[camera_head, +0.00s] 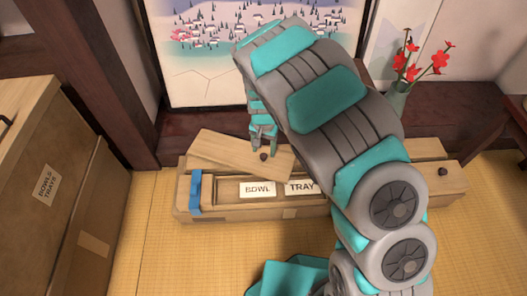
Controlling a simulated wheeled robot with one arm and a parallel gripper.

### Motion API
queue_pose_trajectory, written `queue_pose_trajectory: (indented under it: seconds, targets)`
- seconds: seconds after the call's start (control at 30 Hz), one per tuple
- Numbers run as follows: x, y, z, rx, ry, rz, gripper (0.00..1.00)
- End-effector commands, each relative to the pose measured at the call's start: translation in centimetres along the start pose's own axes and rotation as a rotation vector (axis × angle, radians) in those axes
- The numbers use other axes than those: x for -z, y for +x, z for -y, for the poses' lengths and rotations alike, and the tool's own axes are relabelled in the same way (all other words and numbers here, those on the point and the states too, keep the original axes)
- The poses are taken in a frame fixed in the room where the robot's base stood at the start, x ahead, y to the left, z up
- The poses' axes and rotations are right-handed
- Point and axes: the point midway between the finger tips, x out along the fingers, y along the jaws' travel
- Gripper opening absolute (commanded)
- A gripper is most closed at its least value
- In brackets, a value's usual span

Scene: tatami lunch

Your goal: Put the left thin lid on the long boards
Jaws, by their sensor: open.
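A thin wooden lid (222,153) with a dark knob (263,157) lies skewed across the left part of a long, low wooden box. Its left end sticks out past the back of the box. A second lid (425,178) with a dark knob is on the right part; my arm hides the middle. My gripper (263,143) is open, just above and behind the left lid's knob. I cannot tell whether it touches the lid.
A blue clip or strap (196,192) is on the box's left end. A large wooden chest (50,180) stands at left. A vase with red flowers (396,100) stands behind at right, and a picture scroll (205,85) hangs behind. Tatami at front left is clear.

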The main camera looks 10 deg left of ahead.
Motion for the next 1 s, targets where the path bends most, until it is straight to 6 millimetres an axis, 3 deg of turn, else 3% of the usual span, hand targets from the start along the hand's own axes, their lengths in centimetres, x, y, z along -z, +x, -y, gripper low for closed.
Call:
queue_pose_trajectory:
  seconds: [0.4,0.77,0.87,1.0]
  targets:
    - [0.1,-8.3,0.1,0.003,-0.001,-0.005,0.63]
    - [0.1,-9.5,-0.1,0.001,0.0,-0.003,0.63]
    - [0.1,-10.4,-1.3,-0.003,0.007,-0.004,0.63]
    - [-0.5,-13.6,-5.4,-0.017,0.023,-0.002,0.63]
